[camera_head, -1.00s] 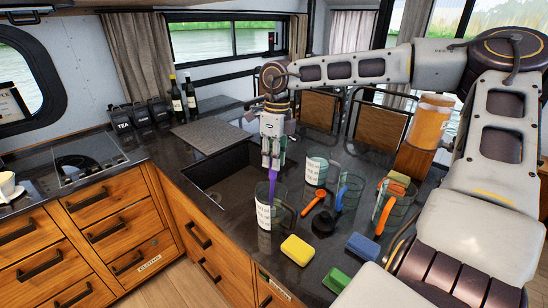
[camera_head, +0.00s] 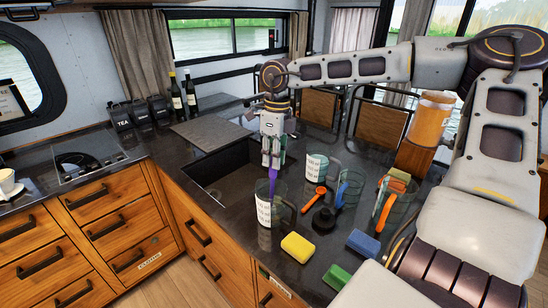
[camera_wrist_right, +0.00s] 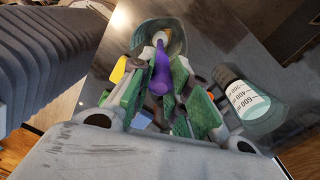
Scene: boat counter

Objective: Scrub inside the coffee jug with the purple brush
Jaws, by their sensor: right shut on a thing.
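The coffee jug (camera_head: 265,209) is a clear jug with a white printed label and a dark handle, upright on the counter in front of the sink. My right gripper (camera_head: 272,157) is above the jug, pointing down and shut on the purple brush (camera_head: 272,178). The brush hangs upright, its lower end reaching into the jug's mouth. In the right wrist view the brush (camera_wrist_right: 161,72) sits between the green finger pads, with the jug's rim (camera_wrist_right: 180,40) around its far end. Whether the brush touches the jug's bottom or wall is hard to tell. My left gripper does not show.
Right of the jug are a second labelled jug (camera_head: 316,169), an orange brush (camera_head: 314,198), a black round item (camera_head: 323,219), a jug with a blue tool (camera_head: 349,187) and one with sponges (camera_head: 401,207). Yellow (camera_head: 297,247), blue (camera_head: 363,244) and green (camera_head: 336,277) sponges lie in front. The sink (camera_head: 222,180) is behind left.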

